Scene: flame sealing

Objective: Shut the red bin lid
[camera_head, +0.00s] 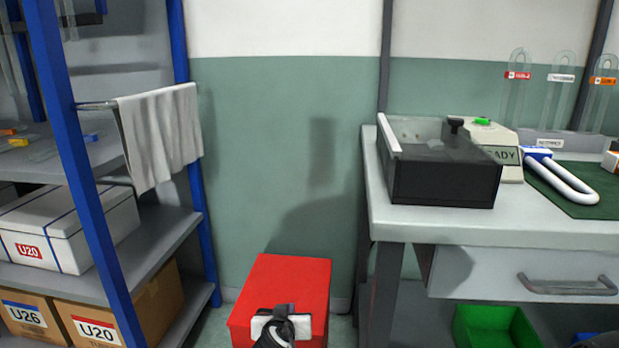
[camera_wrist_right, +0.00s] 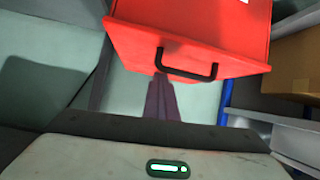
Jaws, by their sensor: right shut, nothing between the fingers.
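The red bin (camera_head: 290,280) stands on the floor at the bottom middle of the head view. Its flat red top lies over it, and I cannot tell whether the lid is fully down. In the right wrist view the red lid (camera_wrist_right: 130,45) has a black handle (camera_wrist_right: 190,72) at its edge. My right gripper (camera_head: 285,310) is in front of the bin's near side in the head view. In the wrist view its dark fingers (camera_wrist_right: 160,85) are together and empty, close to one end of the handle; contact is unclear. My left gripper is out of view.
A blue-framed shelf (camera_head: 82,160) with boxes and a hanging white towel (camera_head: 162,135) stands at the left. A workbench (camera_head: 400,220) with a black box (camera_head: 445,180) is at the right, a green bin (camera_head: 490,328) below it. Floor shows narrowly beside the red bin.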

